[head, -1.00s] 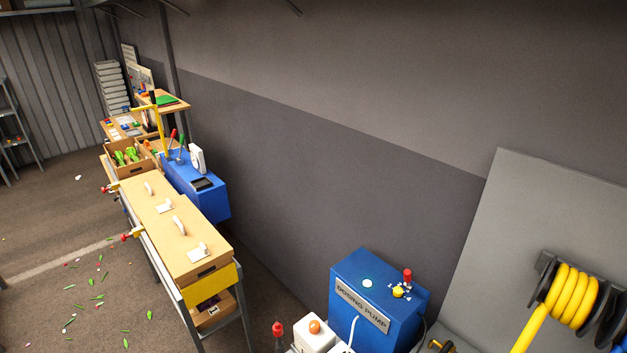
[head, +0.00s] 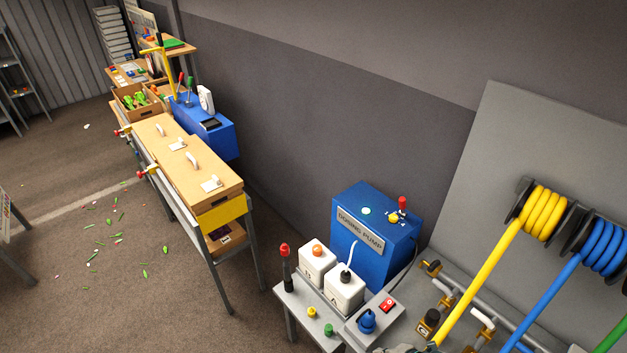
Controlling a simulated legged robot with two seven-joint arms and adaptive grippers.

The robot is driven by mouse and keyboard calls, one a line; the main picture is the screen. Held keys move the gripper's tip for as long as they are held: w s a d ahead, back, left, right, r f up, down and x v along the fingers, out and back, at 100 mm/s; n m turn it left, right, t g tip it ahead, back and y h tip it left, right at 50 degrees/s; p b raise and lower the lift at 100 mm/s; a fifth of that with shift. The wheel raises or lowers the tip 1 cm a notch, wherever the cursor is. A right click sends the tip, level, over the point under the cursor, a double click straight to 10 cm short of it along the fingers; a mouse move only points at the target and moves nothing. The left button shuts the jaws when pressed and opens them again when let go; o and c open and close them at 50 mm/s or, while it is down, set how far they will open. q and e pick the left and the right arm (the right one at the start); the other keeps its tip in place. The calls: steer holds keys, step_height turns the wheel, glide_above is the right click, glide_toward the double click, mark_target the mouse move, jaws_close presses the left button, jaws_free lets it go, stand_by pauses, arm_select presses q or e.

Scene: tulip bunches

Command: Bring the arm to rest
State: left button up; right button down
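Neither of my grippers can be made out in the head view. Green bunches (head: 137,100) lie in a wooden crate (head: 139,114) at the far end of the bench row on the left. They are small and far off, so I cannot tell their details. A small grey shape shows at the bottom edge, right of centre, but it is too cut off to tell what it is.
A long bench with wooden lids (head: 190,165) runs along the wall at left. A blue dosing pump (head: 375,235) stands behind a bench with white canisters (head: 318,264). Yellow (head: 543,213) and blue (head: 601,243) hoses hang at right. Floor at left holds scattered leaves (head: 145,273).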

steer(key=s+d+f+m+g+h, duration=0.2)
steer(key=s+m+h, duration=0.3)
steer(key=s+m, duration=1.35)
step_height(320, 180, down, 31)
steer(key=m+g+b, duration=0.2)
steer(key=m+b, duration=0.1)
steer(key=b, duration=0.1)
arm_select(q)
step_height(320, 180, down, 7)
steer(key=s+b, duration=0.1)
steer(key=b, duration=0.2)
steer(key=shift+s, duration=0.3)
arm_select(e)
steer(key=s+d+f, duration=0.3)
steer(key=s+f, duration=1.3)
steer(key=f, duration=0.2)
steer(key=shift+s+f+g, duration=0.3)
steer(key=shift+f+g, duration=0.05)
steer(key=shift+g, duration=0.05)
steer(key=shift+n, duration=0.25)
